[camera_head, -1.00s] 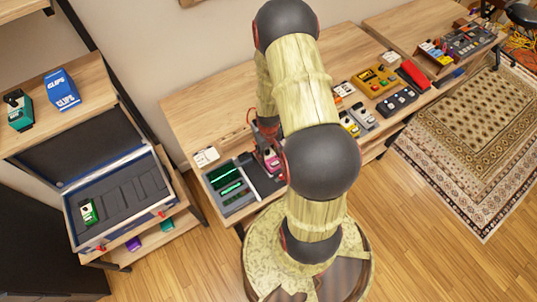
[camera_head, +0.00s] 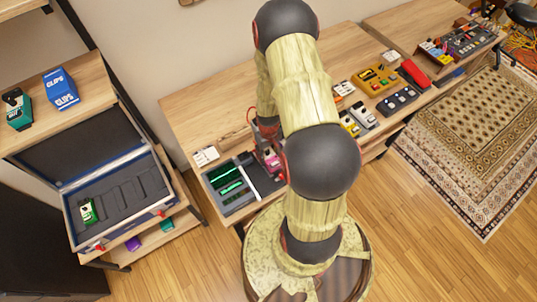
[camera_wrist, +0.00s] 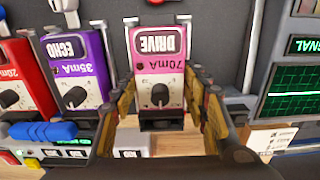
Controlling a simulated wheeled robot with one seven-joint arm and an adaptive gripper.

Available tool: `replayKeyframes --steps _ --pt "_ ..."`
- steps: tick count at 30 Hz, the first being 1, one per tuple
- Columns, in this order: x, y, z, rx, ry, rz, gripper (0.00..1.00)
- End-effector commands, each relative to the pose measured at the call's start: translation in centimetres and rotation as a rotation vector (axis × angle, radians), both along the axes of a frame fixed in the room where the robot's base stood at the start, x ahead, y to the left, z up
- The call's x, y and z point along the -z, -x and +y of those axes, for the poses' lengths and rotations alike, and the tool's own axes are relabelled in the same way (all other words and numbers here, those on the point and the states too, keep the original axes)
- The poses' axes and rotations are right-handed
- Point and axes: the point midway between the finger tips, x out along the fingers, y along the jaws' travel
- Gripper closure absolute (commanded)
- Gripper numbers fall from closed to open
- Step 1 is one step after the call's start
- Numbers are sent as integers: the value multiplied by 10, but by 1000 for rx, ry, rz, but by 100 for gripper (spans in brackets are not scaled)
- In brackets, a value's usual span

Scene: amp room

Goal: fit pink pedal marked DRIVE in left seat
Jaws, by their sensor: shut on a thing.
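The pink pedal marked DRIVE (camera_wrist: 160,70), also labelled 70mA, is between the fingers of my gripper (camera_wrist: 163,108), which is shut on it. Its label reads upside down in the wrist view, and its knob and dark end point towards the camera. In the head view the pedal (camera_head: 270,160) is beside a dark panel and a unit with green screens. My arm hides part of this area. I cannot tell whether its underside touches anything. Which place is the left seat is not clear.
A purple ECHO pedal (camera_wrist: 76,70) and a red pedal (camera_wrist: 22,80) stand left of it in the wrist view. The screen unit (camera_head: 230,187) is close by. An open case (camera_head: 120,195) holds a green pedal (camera_head: 87,212). Several pedals lie right of my arm.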

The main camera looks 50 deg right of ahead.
Motion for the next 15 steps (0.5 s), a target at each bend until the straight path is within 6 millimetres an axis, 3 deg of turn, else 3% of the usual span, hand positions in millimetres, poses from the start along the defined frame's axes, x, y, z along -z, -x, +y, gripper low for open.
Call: replayKeyframes --steps 12,13,15 --pt "1 0 0 0 0 -1 95" --pt "1 0 0 0 0 -1 53" --pt "1 0 0 0 0 -1 50"
